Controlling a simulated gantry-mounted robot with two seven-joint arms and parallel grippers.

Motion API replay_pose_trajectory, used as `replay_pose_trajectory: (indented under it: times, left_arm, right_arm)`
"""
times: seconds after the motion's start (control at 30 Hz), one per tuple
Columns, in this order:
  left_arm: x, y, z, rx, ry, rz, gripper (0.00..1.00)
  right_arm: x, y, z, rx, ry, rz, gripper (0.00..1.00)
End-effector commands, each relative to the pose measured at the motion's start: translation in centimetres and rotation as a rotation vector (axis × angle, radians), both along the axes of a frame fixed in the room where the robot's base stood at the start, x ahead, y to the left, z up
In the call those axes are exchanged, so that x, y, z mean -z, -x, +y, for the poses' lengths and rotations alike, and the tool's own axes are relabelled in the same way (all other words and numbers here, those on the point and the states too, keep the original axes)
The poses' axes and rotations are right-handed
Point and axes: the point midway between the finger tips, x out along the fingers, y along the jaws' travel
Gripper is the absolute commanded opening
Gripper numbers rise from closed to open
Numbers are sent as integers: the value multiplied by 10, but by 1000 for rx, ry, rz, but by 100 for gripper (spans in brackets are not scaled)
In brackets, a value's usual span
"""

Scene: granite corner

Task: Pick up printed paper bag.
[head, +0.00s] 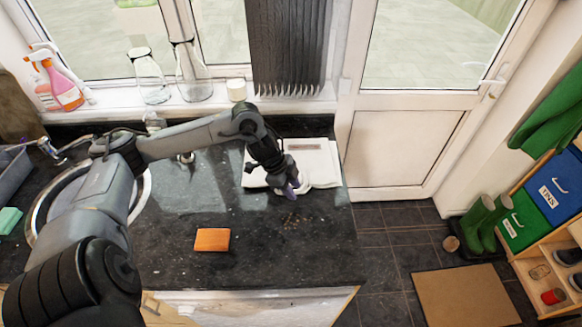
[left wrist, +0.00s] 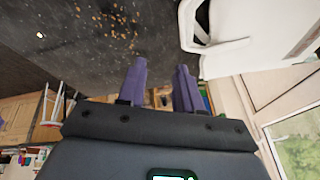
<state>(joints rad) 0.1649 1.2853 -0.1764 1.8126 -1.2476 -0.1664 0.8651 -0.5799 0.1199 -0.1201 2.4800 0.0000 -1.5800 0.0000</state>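The white paper bag (head: 323,160) lies flat on the dark counter near the window wall, with a small print on it. In the left wrist view the bag (left wrist: 262,28) is at the upper right, with its white handle loop (left wrist: 215,47) reaching toward my fingers. My left gripper (head: 291,189) is above the counter at the bag's front left, and my arm covers part of the bag. In the left wrist view the purple fingers of the left gripper (left wrist: 160,85) are apart with nothing between them. My right gripper is not in view.
An orange sponge (head: 212,240) lies on the counter (head: 290,250) in front. Brown crumbs (left wrist: 110,20) are scattered near the bag. A round sink (head: 40,213) is at left. Glass carafes (head: 150,80) and spray bottles (head: 62,85) stand on the sill. The counter ends right of the bag.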

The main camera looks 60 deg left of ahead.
Motion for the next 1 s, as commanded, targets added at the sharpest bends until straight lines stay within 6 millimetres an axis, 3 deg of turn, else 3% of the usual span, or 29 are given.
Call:
replay_pose_trajectory:
  times: [0.03, 0.1, 0.3, 0.7, 1.0]
  left_arm:
    - [-9, 5, 23, -37, -6, 37, 35]
    - [-24, 14, 43, -82, 4, 86, 35]
    - [-47, 31, 70, -166, 29, 163, 35]
    - [-6, 24, 64, -177, 34, 173, 35]
    - [12, 19, 60, -176, 36, 174, 35]
  right_arm:
    - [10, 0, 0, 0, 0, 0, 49]
    - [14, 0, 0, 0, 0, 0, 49]
    - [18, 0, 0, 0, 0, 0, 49]
    - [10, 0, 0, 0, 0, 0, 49]
    - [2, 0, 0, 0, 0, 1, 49]
